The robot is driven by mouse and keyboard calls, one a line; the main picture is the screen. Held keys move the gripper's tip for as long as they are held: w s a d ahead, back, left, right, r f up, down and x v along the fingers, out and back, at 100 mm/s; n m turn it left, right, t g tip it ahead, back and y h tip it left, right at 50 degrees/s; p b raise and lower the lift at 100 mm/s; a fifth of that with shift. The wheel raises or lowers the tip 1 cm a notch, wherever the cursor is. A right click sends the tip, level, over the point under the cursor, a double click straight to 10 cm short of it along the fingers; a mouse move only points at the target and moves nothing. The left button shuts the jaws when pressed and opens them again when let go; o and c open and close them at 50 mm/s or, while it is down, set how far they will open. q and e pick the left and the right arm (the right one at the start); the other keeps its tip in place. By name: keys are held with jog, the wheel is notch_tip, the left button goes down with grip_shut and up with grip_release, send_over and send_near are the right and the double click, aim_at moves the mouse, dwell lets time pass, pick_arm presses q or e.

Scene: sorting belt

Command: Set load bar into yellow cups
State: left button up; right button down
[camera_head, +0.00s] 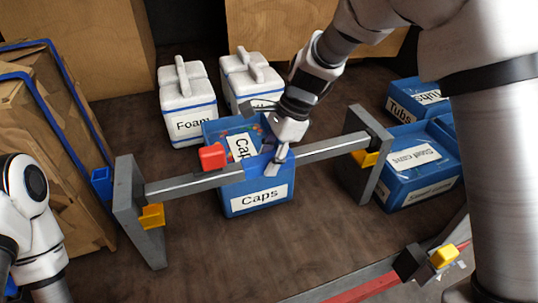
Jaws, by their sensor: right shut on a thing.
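The load bar (322,148) is a long grey metal bar, roughly level, spanning between two grey upright stands. One yellow cup (152,216) is on the left stand (128,198), just below the bar's left end. The other yellow cup (366,159) is on the right stand (369,185), just below the bar's right end. I cannot tell whether either end touches its cup. My right gripper (279,156) comes down from above and is shut on the bar near its middle, partly hiding it. My left arm shows at the left edge, but its gripper is out of view.
A red block (212,157) shows at the bar, left of my gripper. A blue Caps bin (240,205) stands under and behind the bar. White Foam boxes (187,104), blue bins (415,160) and a cardboard-filled rack (50,150) stand around. Brown floor is open in front.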

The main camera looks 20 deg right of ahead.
jog(key=shift+r, duration=0.1)
dwell(0.3)
jog(key=shift+p, duration=0.4)
jog(key=shift+f+b, duration=1.15)
jog(key=shift+f, duration=1.2)
jog(key=c, duration=0.8)
grip_release()
jog(key=shift+o, duration=0.9)
jog(key=shift+s, duration=0.1)
